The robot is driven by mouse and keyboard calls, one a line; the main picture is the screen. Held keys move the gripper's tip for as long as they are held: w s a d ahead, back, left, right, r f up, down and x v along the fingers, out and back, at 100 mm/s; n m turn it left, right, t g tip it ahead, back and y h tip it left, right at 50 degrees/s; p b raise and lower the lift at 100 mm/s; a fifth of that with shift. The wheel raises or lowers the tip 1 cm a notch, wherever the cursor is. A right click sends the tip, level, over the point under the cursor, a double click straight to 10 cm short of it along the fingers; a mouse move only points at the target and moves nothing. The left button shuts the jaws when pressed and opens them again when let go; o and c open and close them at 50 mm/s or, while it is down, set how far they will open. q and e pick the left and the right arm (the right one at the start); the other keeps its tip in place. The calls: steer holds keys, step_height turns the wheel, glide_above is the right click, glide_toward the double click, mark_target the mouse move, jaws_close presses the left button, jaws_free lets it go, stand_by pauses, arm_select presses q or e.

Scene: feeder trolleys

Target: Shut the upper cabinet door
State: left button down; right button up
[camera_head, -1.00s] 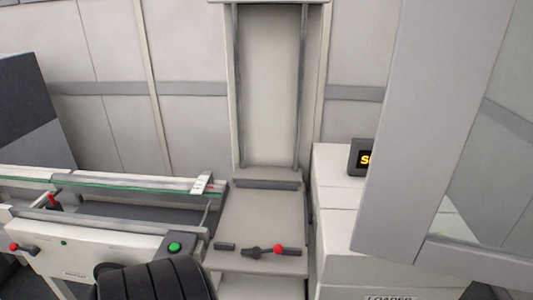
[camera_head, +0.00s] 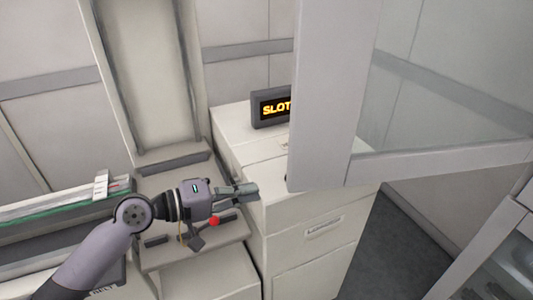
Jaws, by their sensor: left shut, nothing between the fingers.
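The upper cabinet door (camera_head: 322,95) is a grey frame with a glass pane (camera_head: 440,80). It stands open at the upper right, swung out in front of the white cabinet with the sign. My left gripper (camera_head: 252,190) comes in from the left and points right. It is shut and empty, left of the door's lower left corner and apart from it in the picture. The depth gap between them is hard to judge. My right gripper is not in view. The door's hinge side is outside the picture.
A white loader cabinet (camera_head: 311,238) with a lit sign (camera_head: 273,107) stands behind the door. A red-knobbed lever (camera_head: 214,221) lies just below my left gripper. A feeder rail (camera_head: 70,205) is at the left. Dark floor (camera_head: 385,250) is free at the lower right.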

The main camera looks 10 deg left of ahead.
arm_select(q)
steer(key=w+a+r+n+t, duration=0.2)
steer(key=w+a+r+n, duration=0.1)
steer(key=r, duration=0.4)
steer(key=p+x, duration=0.5)
steer(key=x, duration=0.5)
steer(key=shift+h, duration=0.4)
steer(key=s, duration=0.1)
steer(key=s+d+p, duration=0.1)
steer(key=s+p, duration=0.1)
steer(key=s, duration=0.1)
steer(key=shift+d+r, duration=0.15)
steer(key=shift+d, duration=0.1)
